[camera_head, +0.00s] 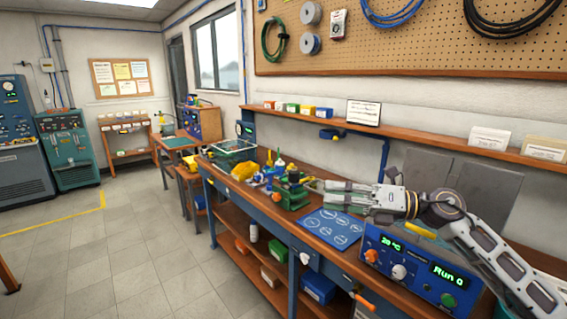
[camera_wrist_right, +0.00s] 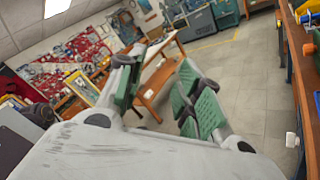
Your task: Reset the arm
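My right arm comes in from the right side of the head view, over the workbench (camera_head: 240,188). Its right gripper (camera_head: 326,191) points left, above the blue mat with white round markings (camera_head: 328,229) and close to the green vise-like fixture (camera_head: 291,192). I cannot tell whether it touches the fixture. In the right wrist view the two green-padded fingers of the gripper (camera_wrist_right: 160,92) stand apart with nothing between them. My left gripper is in neither view.
A blue control box (camera_head: 415,268) with green displays, reading "Run 0" on one, stands at the bench's front right. Yellow and blue parts (camera_head: 244,171) and a clear-topped case (camera_head: 233,148) lie farther left. A wall shelf (camera_head: 420,137) runs behind. The floor (camera_head: 130,250) at left is clear.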

